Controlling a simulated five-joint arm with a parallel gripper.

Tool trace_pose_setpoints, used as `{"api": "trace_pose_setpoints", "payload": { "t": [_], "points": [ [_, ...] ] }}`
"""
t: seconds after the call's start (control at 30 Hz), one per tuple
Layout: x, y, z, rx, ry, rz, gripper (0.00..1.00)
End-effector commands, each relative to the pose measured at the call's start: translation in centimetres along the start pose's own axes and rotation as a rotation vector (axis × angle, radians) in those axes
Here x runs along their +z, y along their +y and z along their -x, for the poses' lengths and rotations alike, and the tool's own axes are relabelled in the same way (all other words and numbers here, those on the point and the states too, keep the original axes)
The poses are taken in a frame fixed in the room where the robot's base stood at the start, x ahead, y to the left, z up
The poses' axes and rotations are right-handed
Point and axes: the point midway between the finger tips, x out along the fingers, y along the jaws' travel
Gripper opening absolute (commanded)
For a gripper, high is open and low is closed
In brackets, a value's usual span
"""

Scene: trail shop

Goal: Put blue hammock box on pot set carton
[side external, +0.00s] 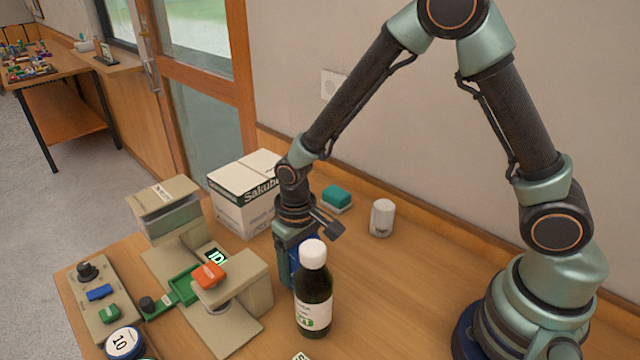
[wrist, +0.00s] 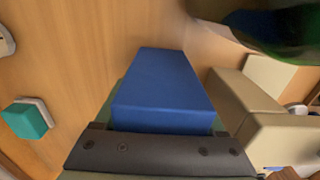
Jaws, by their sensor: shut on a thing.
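The blue hammock box (wrist: 165,88) fills the middle of the wrist view, between the jaws of my gripper. In the side view only a strip of the blue box (side external: 296,252) shows, behind a dark bottle. My gripper (side external: 288,268) points down, shut on the box; its fingertips are partly hidden by the bottle. I cannot tell if the box touches the table. A white carton (side external: 236,217) with dark lettering, the only carton in view, stands behind and left of my gripper, close to it. Its visible top is bare.
The dark bottle (side external: 314,298) with a white cap stands just in front of my gripper. A beige machine (side external: 252,284) with a red button is at left. A teal sponge-like block (side external: 337,197) and a white cup (side external: 382,217) stand behind. The table's right middle is clear.

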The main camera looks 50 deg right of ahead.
Motion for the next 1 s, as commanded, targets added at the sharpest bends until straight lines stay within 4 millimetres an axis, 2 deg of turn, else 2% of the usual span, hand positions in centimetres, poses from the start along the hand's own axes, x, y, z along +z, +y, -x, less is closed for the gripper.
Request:
{"api": "trace_pose_setpoints", "payload": {
  "t": [0.03,0.07,0.1,0.13,0.37,0.53,1.0],
  "points": [
    [0.0,0.0,-0.2,0.000,-0.001,0.000,0.06],
    [0.0,0.0,-0.2,0.000,-0.001,0.000,0.76],
    [0.0,0.0,-0.2,0.000,-0.001,0.000,0.91],
    [0.0,0.0,-0.2,0.000,-0.001,0.000,1.00],
    [0.0,0.0,-0.1,0.000,0.000,0.000,1.00],
    [-0.1,0.0,1.0,-0.001,0.002,0.000,1.00],
    [-0.1,0.0,9.9,-0.002,0.005,0.000,1.00]
  ]
}}
